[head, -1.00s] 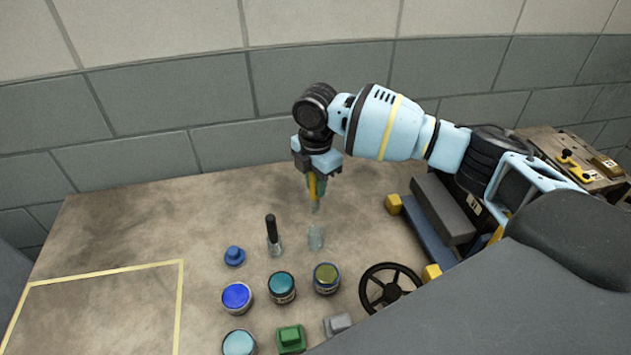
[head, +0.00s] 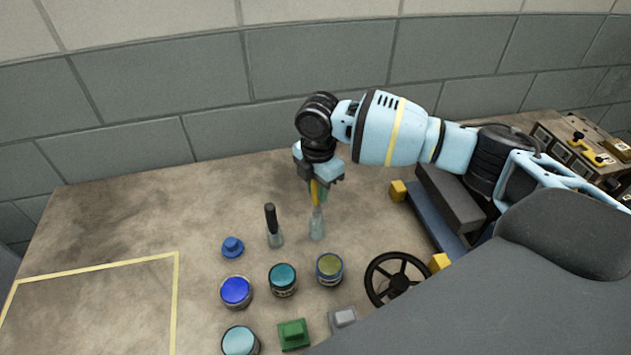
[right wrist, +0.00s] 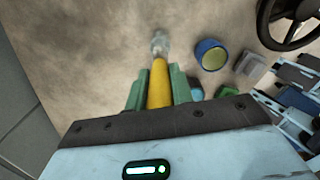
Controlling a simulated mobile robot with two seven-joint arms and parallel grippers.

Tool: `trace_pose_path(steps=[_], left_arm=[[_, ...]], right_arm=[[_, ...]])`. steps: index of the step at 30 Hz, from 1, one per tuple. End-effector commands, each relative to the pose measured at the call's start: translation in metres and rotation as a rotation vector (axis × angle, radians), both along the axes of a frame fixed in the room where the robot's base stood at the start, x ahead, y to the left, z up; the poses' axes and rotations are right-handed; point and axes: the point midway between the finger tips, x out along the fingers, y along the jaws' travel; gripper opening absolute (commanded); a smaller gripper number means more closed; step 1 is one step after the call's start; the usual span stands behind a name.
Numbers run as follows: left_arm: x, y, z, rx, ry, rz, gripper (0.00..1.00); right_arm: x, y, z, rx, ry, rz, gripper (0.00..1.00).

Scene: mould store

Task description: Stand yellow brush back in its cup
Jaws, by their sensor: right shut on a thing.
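The yellow brush (head: 315,192) hangs upright in my right gripper (head: 318,188), which is shut on it. In the right wrist view the yellow handle (right wrist: 159,84) shows between the green fingers. A clear glass cup (head: 317,228) stands on the table right below the brush; it also shows in the right wrist view (right wrist: 160,43). The brush's lower end overlaps the cup's top in the head view. I cannot tell how deep it sits inside. My left gripper is not in view.
A black-handled brush stands in another clear cup (head: 275,238) to the left. Paint pots, such as the olive one (head: 330,268), stand in front, with a blue knob (head: 232,247) and black handwheel (head: 396,280). A taped area (head: 177,300) at left is bare.

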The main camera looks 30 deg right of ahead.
Motion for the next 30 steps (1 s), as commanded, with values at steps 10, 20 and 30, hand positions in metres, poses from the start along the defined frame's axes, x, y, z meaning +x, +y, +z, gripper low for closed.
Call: trace_pose_path(steps=[10, 20, 30], left_arm=[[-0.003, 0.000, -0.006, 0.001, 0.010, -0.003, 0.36], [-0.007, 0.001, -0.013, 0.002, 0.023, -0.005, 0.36], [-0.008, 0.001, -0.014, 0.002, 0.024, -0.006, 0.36]], right_arm=[[0.000, 0.000, -0.026, 0.002, 0.002, -0.002, 0.00], [0.000, 0.000, -0.047, 0.001, 0.002, -0.001, 0.00], [0.000, 0.000, -0.055, 0.001, 0.000, 0.000, 0.00]])
